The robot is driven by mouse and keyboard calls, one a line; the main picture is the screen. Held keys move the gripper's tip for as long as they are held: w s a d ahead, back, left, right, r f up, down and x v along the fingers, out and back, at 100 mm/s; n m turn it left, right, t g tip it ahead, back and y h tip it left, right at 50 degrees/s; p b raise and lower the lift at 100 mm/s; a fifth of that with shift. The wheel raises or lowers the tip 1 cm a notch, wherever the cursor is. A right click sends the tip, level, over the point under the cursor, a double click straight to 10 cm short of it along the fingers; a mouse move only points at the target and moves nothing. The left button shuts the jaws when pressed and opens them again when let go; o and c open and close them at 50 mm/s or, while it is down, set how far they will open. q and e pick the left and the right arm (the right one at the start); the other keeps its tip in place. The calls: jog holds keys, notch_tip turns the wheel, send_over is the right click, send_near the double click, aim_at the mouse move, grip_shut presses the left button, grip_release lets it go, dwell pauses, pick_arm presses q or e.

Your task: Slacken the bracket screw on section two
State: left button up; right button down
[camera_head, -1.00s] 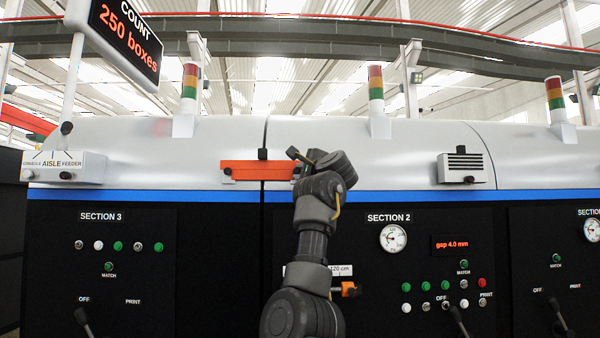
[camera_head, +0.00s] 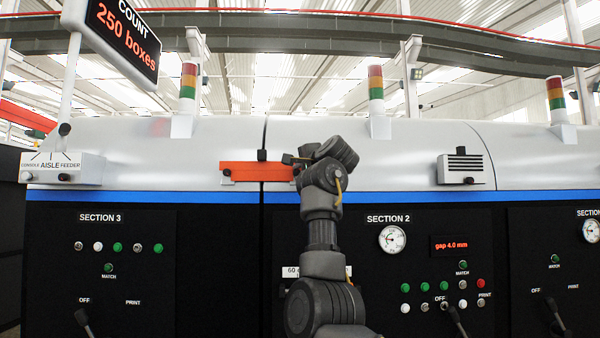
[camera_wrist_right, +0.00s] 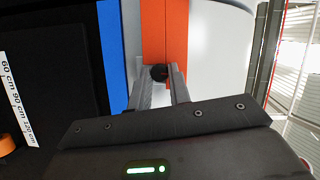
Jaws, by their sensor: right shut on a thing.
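The orange bracket (camera_head: 250,171) runs across the seam of the white hood, at the upper left of the section 2 panel (camera_head: 350,225). It also shows in the right wrist view (camera_wrist_right: 176,30). A small black screw knob (camera_wrist_right: 159,73) sits at the bracket's edge there, between the fingers of my right gripper (camera_wrist_right: 159,78). The right gripper is shut on this knob. In the head view my right arm's wrist hides the bracket's right end and the knob. My left gripper is not in view.
A scale strip (camera_wrist_right: 14,95) and an orange piece (camera_wrist_right: 5,144) lie beside the panel in the right wrist view. Levers (camera_head: 456,320), a gauge (camera_head: 392,239) and buttons sit on the section 2 panel. A vent box (camera_head: 462,168) is on the hood to the right.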

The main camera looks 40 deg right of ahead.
jog(key=shift+f, duration=0.1)
jog(key=c, duration=1.3)
grip_release()
jog(key=shift+w+a, duration=0.1)
jog(key=shift+s, duration=0.3)
jog(key=b+v, duration=0.5)
jog(key=v, duration=0.5)
jog(key=shift+b, duration=0.35)
jog(key=shift+s+a, duration=0.1)
